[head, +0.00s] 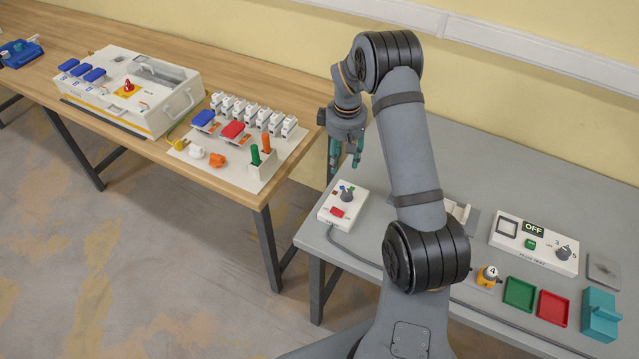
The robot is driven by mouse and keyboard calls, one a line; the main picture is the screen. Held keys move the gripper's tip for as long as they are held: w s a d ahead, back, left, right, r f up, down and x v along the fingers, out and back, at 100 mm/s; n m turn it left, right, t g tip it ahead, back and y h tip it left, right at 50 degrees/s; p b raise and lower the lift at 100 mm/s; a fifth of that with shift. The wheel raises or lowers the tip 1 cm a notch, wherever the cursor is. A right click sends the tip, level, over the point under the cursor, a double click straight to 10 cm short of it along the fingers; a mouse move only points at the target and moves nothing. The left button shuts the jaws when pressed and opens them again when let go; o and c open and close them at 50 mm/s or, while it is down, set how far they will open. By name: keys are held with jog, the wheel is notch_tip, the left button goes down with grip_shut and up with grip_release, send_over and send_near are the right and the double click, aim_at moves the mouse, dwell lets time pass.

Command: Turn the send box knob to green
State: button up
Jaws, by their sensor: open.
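A small white box (336,211) sits at the left front of the grey table. It has a dark knob (347,194) on top, with small colour marks behind it, one blue and one green, and a red switch (337,212) nearer its front edge. I take it to be the send box, but its label is too small to read. Which mark the knob points to is too small to tell. My gripper (345,155) is open and empty. It points down above and behind the box, apart from the knob.
A cable (352,252) runs from the box along the front of the grey table (480,165). On the right stand a white panel (534,243) reading OFF, green (519,294) and red (553,308) trays and a teal block (600,312). A wooden table (262,190) holds other boxes.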

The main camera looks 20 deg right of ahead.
aim_at(347, 193)
jog(key=s+d+n, duration=0.1)
jog(key=s+n, duration=0.2)
jog(key=s, duration=0.1)
jog(key=shift+g, duration=0.4)
jog(key=f+p, duration=0.1)
jog(key=f, duration=0.2)
jog(key=f+p, duration=0.1)
jog(key=f, duration=0.2)
jog(key=f+p, duration=0.1)
jog(key=f, duration=0.2)
jog(key=shift+w+a+f, duration=0.2)
jog(key=shift+a+f, duration=0.1)
jog(key=shift+f, duration=0.05)
jog(key=shift+d+f, duration=0.1)
jog(key=shift+f, duration=0.15)
jog(key=shift+c, duration=0.4)
grip_shut()
